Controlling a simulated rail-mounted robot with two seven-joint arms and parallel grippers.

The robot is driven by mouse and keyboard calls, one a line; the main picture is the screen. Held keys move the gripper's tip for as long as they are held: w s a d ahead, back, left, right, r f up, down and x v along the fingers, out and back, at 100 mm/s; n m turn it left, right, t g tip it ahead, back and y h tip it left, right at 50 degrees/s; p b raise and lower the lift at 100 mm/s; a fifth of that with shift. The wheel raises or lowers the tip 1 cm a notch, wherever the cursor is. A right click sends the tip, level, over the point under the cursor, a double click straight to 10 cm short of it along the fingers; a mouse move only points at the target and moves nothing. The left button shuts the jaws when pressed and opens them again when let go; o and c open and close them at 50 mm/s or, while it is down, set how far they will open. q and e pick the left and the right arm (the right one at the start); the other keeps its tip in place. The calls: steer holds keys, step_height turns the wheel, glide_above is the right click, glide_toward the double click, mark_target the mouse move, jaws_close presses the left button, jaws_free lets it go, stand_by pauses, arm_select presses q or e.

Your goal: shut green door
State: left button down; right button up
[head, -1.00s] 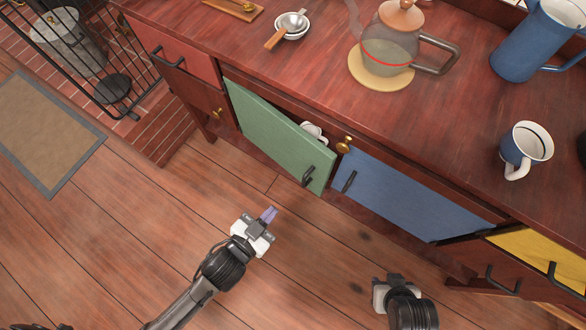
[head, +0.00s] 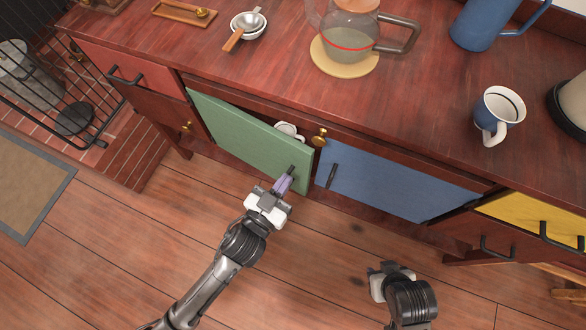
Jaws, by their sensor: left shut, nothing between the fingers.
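The green door (head: 245,138) on the cabinet front stands partly open, swung out at its right side, with a gap along its top. A white cup (head: 289,131) shows in that gap. My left gripper (head: 284,184) is shut and empty, with its fingertips at the right end of the green door by its dark handle. The fingers partly cover the handle, and I cannot tell whether they touch it. My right gripper (head: 382,268) is over the floor at the lower right, apart from the cabinet; its fingers are too unclear to judge.
A blue door (head: 395,184) sits right of the green one, a red drawer (head: 135,70) left. A yellow drawer (head: 530,222) is at far right. The counter holds a glass teapot (head: 348,35), a mug (head: 499,110) and a blue pitcher (head: 482,22). Floor in front is clear.

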mark_target(299, 162)
arm_select(q)
steer(key=shift+b+x, duration=0.6)
steer(key=shift+x, duration=1.4)
arm_select(e)
steer(key=shift+d+f, duration=0.15)
steer(key=shift+f, duration=0.6)
arm_select(q)
steer(key=shift+w+d, duration=0.1)
